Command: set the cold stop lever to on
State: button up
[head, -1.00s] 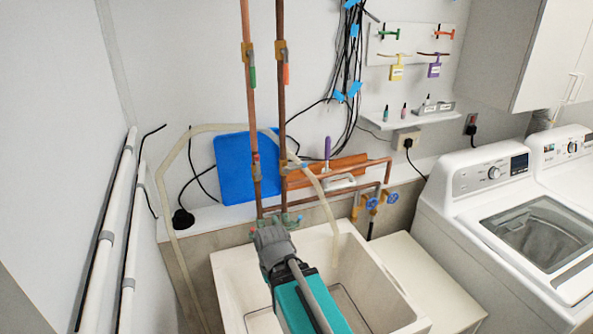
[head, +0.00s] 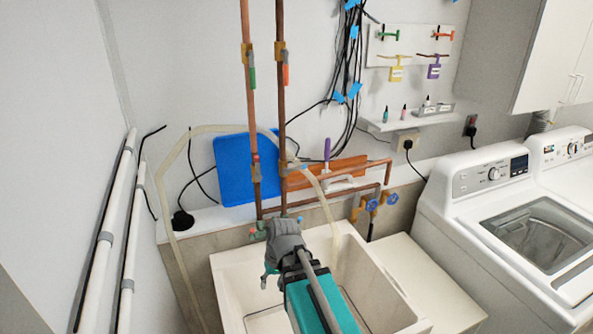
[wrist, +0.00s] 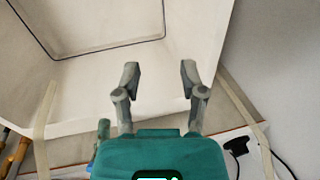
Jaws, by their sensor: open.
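Two upright copper pipes carry small lever valves on the wall above the sink. The left lever is green (head: 252,77) and hangs down along its pipe. The right lever is orange-red (head: 286,74) and also hangs down along its pipe. I cannot read any label saying which is the cold stop. My gripper (wrist: 159,75) is open and empty, its two fingers apart over the sink in the wrist view.
A pale sink (head: 232,292) lies below, with a hose hanging into it. A blue board (head: 232,168) leans behind the left pipe. Blue round valves (head: 391,198) sit at right. Black cables (head: 345,75) hang right of the pipes. A washing machine (head: 470,185) stands right.

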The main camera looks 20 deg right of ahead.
jog(key=w+d+r+m+t+y, duration=0.1)
jog(key=w+d+r+y, duration=0.1)
jog(key=w+d, duration=0.1)
jog(key=w+d+r+m+t+y+b, duration=0.1)
jog(key=w+d+r+t+y, duration=0.1)
jog(key=w, duration=0.3)
jog(key=w+d+r+m+t+y, duration=0.1)
jog(key=w+d+r+t+y, duration=0.1)
jog(key=w+d+r+y, duration=0.1)
jog(key=shift+w+d+y, duration=0.5)
jog(key=shift+w+d, duration=0.25)
jog(key=shift+w, duration=0.1)
jog(key=w+d+r+m+t+y, duration=0.1)
jog(key=w+d+r+t+y, duration=0.15)
jog(key=d+r+t, duration=0.4)
jog(key=m+t+b, duration=0.1)
jog(key=m+t, duration=0.1)
send_near(296, 167)
jog(key=shift+y, duration=0.25)
jog(key=s+d, duration=0.1)
jog(key=s+d+f, duration=0.1)
jog(key=d, duration=0.1)
jog(key=shift+s+d, duration=0.1)
jog(key=p+x, duration=0.1)
jog(key=x, duration=1.3)
jog(key=shift+s+f, duration=0.1)
jog(key=shift+f, duration=0.05)
grip_shut()
